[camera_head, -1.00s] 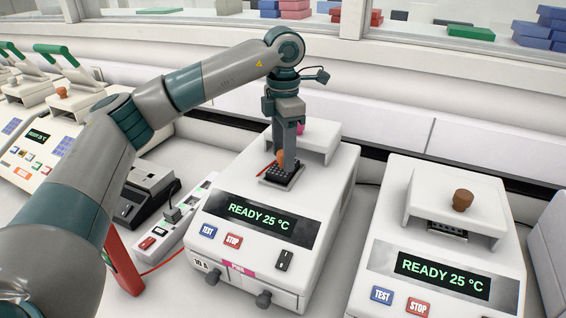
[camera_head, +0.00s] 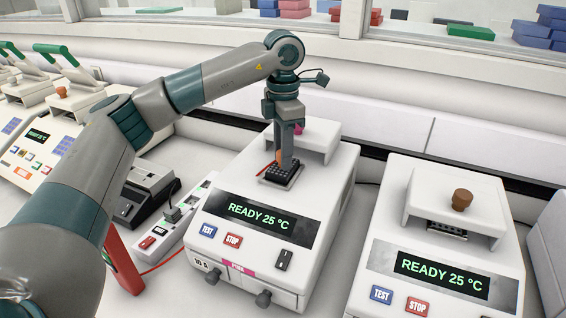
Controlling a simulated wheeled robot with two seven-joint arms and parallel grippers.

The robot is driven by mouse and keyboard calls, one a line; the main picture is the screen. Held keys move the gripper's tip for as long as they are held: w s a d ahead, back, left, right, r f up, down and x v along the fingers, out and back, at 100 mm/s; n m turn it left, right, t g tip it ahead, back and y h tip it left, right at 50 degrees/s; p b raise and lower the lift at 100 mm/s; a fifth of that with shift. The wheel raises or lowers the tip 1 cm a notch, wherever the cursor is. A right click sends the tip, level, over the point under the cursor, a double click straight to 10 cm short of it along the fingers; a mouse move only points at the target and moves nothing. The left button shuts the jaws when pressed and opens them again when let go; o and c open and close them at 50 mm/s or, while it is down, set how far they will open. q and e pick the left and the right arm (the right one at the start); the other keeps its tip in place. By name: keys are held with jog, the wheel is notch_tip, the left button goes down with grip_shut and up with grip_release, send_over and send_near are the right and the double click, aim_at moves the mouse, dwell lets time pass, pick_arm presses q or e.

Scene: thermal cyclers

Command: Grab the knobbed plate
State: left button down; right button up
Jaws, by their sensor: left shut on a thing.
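The knobbed plate (camera_head: 282,173) is a dark block with an orange knob (camera_head: 280,155). It sits on top of the middle thermal cycler (camera_head: 330,200), whose display reads READY 25 °C. My left gripper (camera_head: 284,160) points straight down over the plate and is shut on its knob. The fingers hide most of the knob. The plate looks level and at the cycler's top; I cannot tell whether it is clear of the surface. My right gripper is not in view.
A second cycler (camera_head: 465,255) with a brown knob (camera_head: 462,200) on its raised lid stands at the right. A black device (camera_head: 148,195) and a white power strip (camera_head: 170,232) lie left of the middle cycler. More cyclers with green handles (camera_head: 50,50) stand far left.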

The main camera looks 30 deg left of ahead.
pick_arm(q)
jog(key=shift+r, duration=0.2)
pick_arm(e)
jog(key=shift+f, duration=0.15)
